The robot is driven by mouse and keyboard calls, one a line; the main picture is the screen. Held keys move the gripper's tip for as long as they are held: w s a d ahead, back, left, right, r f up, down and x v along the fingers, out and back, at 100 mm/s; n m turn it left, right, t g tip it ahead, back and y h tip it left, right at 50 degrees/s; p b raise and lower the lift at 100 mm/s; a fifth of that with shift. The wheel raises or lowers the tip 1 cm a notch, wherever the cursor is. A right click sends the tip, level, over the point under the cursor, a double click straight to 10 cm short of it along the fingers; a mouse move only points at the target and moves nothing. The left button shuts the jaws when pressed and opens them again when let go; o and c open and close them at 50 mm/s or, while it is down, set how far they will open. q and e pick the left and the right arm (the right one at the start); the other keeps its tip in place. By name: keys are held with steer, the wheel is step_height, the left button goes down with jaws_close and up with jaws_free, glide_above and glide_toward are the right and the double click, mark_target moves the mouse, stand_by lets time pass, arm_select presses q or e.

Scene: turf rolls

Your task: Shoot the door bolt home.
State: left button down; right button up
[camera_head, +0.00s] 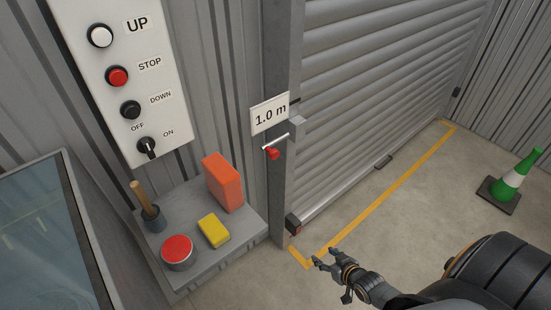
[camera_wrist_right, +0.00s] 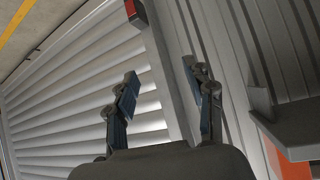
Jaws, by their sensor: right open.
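The door bolt (camera_head: 276,142) is a thin silver bar with a red knob (camera_head: 272,153), on the grey door post below the "1.0 m" sign. Whether its tip sits in a keeper is too small to tell. The grey slatted roller door (camera_head: 385,85) stands right of the post and reaches down near the floor. My right gripper (camera_head: 332,277) is open and empty, low in front of the door and well below and right of the bolt. In the right wrist view its spread fingers (camera_wrist_right: 160,76) have the door slats and post behind them; the bolt is not seen there. My left gripper is not in view.
A control panel (camera_head: 125,75) hangs above. A green cone (camera_head: 514,176) stands at right on open floor.

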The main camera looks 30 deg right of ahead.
steer(key=w+r+t+y+b, duration=0.1)
steer(key=w+r+t, duration=0.1)
steer(key=w+r, duration=0.4)
steer(key=w+r+t, duration=0.3)
steer(key=r, duration=0.6)
steer(key=t+y+b, duration=0.1)
steer(key=t+y, duration=0.1)
glide_toward(276, 155)
steer(key=shift+m, duration=0.4)
steer(key=w, duration=0.3)
steer(key=w+a, duration=0.1)
steer(key=w, duration=0.6)
steer(key=shift+w+a+f, duration=0.25)
steer(key=shift+a+f, duration=0.1)
steer(key=shift+a, duration=0.05)
jaws_close()
